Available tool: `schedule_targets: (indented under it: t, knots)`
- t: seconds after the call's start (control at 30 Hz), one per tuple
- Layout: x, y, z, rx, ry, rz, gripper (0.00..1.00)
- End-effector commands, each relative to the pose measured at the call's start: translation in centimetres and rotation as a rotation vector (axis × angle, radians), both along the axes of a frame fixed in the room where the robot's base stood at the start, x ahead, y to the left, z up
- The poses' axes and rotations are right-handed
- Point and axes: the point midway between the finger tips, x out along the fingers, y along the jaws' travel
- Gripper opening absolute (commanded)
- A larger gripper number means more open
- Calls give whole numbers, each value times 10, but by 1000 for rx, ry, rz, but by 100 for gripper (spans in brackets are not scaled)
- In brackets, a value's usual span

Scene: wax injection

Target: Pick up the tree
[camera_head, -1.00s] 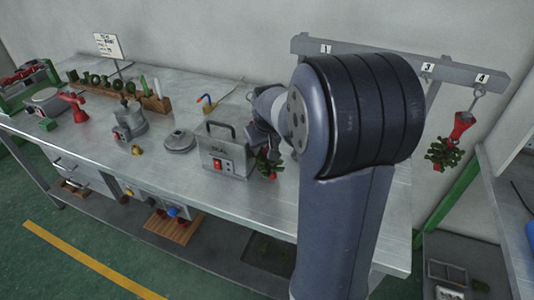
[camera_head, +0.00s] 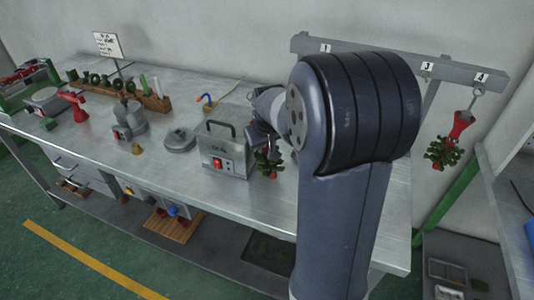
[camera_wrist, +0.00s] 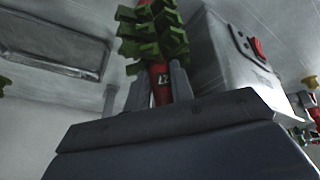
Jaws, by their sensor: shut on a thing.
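The tree, with green leaf-like parts on a red stem, is close up in the wrist view (camera_wrist: 155,35). My gripper (camera_wrist: 158,88) is shut on its red stem, which bears a small dark-and-white label. In the head view the tree (camera_head: 267,162) shows small, to the right of the grey machine with a red switch (camera_head: 225,155). My arm hides most of the gripper there. I cannot tell whether the tree touches the table.
Another green-and-red tree (camera_head: 445,152) hangs from the numbered rail (camera_head: 400,62) at the right, under number 4. The metal bench (camera_head: 215,205) holds a pot (camera_head: 130,122), a round grey disc (camera_head: 180,140) and a wooden rack (camera_head: 150,102). The bench front is clear.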

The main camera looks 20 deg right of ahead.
Motion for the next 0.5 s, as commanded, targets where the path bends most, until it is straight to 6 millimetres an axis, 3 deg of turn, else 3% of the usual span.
schedule_targets:
  t: [0.27,0.5]
  knots:
    - [-2,0,0,1,2,0,0]
    - [-12,4,12,-1,-2,0,0]
